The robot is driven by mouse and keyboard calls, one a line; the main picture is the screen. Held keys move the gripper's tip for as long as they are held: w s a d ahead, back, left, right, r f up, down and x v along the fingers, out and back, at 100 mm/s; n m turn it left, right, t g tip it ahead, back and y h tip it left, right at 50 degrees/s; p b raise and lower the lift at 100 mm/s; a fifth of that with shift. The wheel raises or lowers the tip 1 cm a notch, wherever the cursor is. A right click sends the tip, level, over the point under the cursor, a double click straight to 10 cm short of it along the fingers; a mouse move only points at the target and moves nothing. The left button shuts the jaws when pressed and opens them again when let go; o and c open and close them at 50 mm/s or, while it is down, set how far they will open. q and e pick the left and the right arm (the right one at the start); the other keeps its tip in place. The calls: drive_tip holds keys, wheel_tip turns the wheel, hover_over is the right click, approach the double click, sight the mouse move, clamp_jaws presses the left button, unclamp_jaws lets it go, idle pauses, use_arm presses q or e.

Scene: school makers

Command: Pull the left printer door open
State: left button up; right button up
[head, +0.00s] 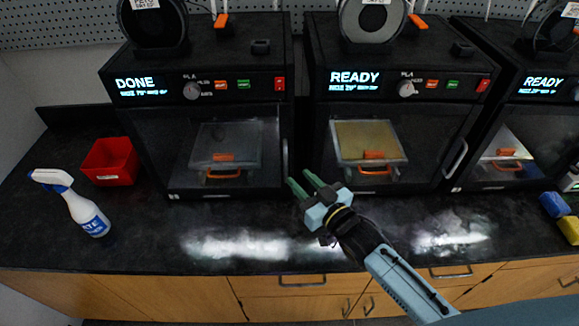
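The left printer (200,105) is a black box with a display reading DONE. Its glass door (180,160) looks shut, and an orange-handled plate shows inside. The door's vertical handle (285,157) is at the door's right edge. My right gripper (302,184) reaches in from the lower right, its two green fingers pointing up-left just below and right of that handle. The fingers are spread apart with nothing visible between them. Whether a finger touches the handle or door frame is unclear. My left gripper is not in view.
A middle printer (395,90) reads READY, and another READY printer (540,85) stands at the right. A red bin (110,160) and a white spray bottle (80,208) are on the left of the black counter (160,230).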

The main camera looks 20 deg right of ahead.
drive_tip(key=x, duration=0.5)
drive_tip(key=shift+w+a, duration=0.15)
drive_tip(key=shift+w, duration=0.15)
clamp_jaws()
